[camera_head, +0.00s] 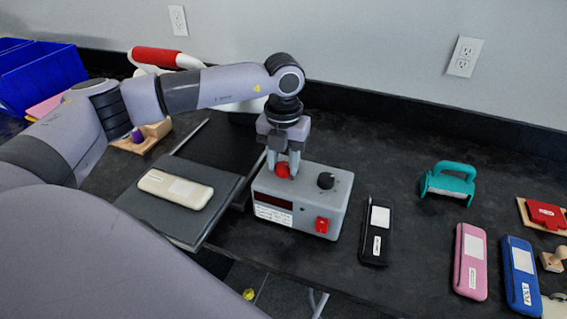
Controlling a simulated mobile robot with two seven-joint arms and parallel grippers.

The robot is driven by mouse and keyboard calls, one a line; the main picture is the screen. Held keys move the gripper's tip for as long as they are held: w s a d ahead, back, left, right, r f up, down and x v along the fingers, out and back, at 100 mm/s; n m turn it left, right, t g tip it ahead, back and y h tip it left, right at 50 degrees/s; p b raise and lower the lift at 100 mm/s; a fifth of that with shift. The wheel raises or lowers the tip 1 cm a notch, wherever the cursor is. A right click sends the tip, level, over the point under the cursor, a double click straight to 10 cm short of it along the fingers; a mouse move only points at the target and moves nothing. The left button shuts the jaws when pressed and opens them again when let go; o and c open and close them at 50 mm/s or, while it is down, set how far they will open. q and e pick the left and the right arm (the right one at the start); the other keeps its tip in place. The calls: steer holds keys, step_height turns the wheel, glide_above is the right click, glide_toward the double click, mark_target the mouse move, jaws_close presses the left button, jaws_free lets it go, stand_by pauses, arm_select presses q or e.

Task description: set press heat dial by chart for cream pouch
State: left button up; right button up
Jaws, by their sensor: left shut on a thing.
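The cream pouch (176,189) lies flat on the dark press plate (152,218), with a pale label on it. To its right stands a grey control box (262,185) with a red knob (283,171), a black dial (326,181), a red switch (322,225) and a dark display. A white label (272,215) on its front has print too small to read. My left gripper (283,166) points down from above and is shut on the red knob, left of the black dial. My right gripper is not in view.
Black, pink (470,261) and blue (521,275) pouches lie to the right, the black pouch (376,231) nearest the box. A teal-handled tool (448,184) stands behind them. Blue bins (40,75) are at the back left. The dark table (385,150) is clear behind the black pouch.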

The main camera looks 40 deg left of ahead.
mark_target(284, 166)
arm_select(q)
steer(key=shift+m+b, duration=0.45)
steer(key=shift+m, duration=1.25)
steer(key=shift+r, duration=0.1)
steer(key=o, duration=1)
steer(key=shift+o, duration=0.2)
step_height(284, 166, up, 7)
steer(key=shift+r+b, duration=0.1)
steer(key=shift+b, duration=0.3)
